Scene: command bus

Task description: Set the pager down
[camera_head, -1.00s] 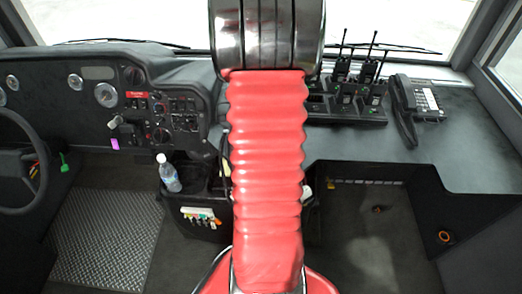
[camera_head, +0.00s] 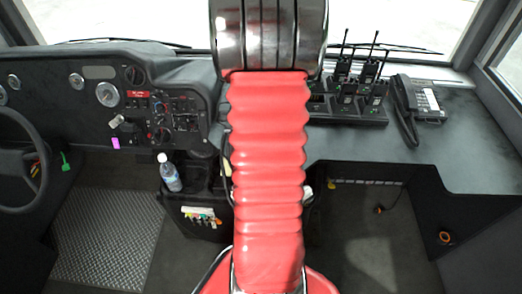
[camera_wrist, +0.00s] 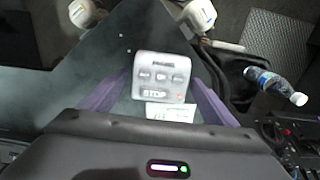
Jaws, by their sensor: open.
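The pager (camera_wrist: 163,75) is a small light grey box with several buttons and the word STOP, seen in the wrist view. It lies face up on a dark grey surface (camera_wrist: 75,90), though I cannot tell its exact contact with it. My gripper (camera_wrist: 161,84) is open, with one purple finger on the left of the pager and one on the right. A gap shows beside the pager on each side. In the head view my red arm covers the middle, and neither the pager nor my gripper is visible.
A white label (camera_wrist: 170,112) is just below the pager. A water bottle (camera_wrist: 275,85) lies to the right in the wrist view. In the head view, several radios in a charger (camera_head: 348,110) and a telephone (camera_head: 420,100) stand right of my arm. The dash shelf (camera_head: 455,150) has clear room.

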